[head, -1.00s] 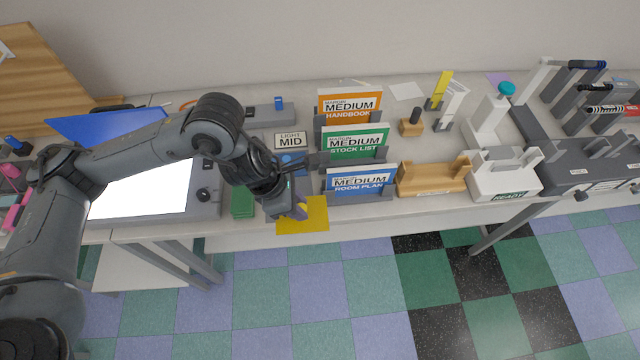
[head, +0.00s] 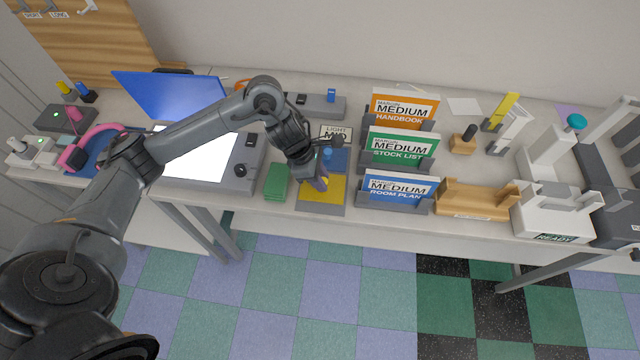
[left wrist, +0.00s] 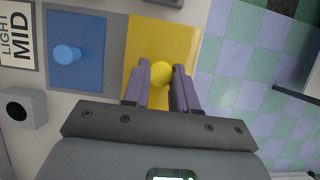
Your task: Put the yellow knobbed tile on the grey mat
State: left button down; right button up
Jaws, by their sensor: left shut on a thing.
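The yellow knobbed tile (head: 312,192) is over the front part of the grey mat (head: 322,210), with a strip of mat showing along its front. My left gripper (head: 320,184) is shut on its round knob. In the left wrist view, the yellow tile (left wrist: 190,35) spans beyond the fingers (left wrist: 161,70) and looks larger than the blue knobbed tile (left wrist: 85,75). A grey strip of mat (left wrist: 116,35) shows between the tiles. I cannot tell whether the yellow tile touches the mat. My right gripper is not in view.
The blue tile (head: 338,160) lies behind the yellow one, before the LIGHT MID sign (head: 336,132). A green stack (head: 277,182) stands left of the mat. Card holders with a ROOM PLAN card (head: 398,188) stand close on the right. The table's front edge is near.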

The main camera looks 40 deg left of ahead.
pick_arm(q)
jog(key=shift+w+a+f, duration=0.15)
jog(key=shift+a+f, duration=0.05)
jog(key=shift+f, duration=0.1)
notch_tip(320, 180, down, 4)
jog(key=shift+r+p, duration=0.25)
jog(key=shift+p, duration=0.2)
jog(key=shift+f, duration=0.1)
jog(key=shift+f, duration=0.15)
jog(key=c, duration=0.9)
grip_release()
